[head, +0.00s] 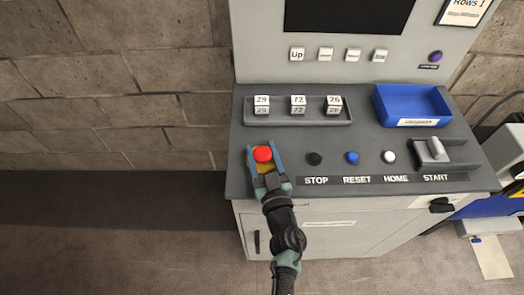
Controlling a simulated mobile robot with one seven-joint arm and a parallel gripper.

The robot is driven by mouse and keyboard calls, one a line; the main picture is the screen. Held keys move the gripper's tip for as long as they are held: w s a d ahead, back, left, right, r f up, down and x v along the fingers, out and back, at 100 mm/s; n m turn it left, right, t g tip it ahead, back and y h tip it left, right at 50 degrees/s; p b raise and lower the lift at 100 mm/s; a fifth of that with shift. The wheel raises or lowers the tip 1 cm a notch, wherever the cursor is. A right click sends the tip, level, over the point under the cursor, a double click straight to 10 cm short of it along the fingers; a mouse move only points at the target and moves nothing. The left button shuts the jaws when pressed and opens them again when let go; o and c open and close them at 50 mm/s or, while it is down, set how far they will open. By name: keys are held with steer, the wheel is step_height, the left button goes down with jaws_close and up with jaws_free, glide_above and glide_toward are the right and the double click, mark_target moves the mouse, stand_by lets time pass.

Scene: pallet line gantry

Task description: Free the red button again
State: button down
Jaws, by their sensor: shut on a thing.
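The red button (263,153) sits on a yellow base (265,168) at the left front of the grey console top (325,140). My gripper (265,155) reaches in from the front, with one blue finger on each side of the button and its base. The fingers are shut on the red button unit. I cannot tell whether they touch the red cap or only the yellow base. The lower part of the base is partly hidden by my gripper. Whether the button is pressed in or out cannot be told.
Black stop (314,158), blue reset (352,157) and white home (389,157) buttons stand in a row to the right, then a grey start lever (436,149). Behind are a tray of number cubes (297,121) and a blue bin (412,103). Space left of the console is free.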

steer(key=shift+r+p, duration=0.8)
steer(key=shift+p, duration=0.1)
steer(key=shift+w+f, duration=0.1)
steer(key=shift+c, duration=1)
jaws_free()
steer(key=shift+f, duration=0.1)
steer(key=shift+s+d, duration=0.1)
steer(key=shift+s, duration=0.35)
steer(key=v, duration=1.2)
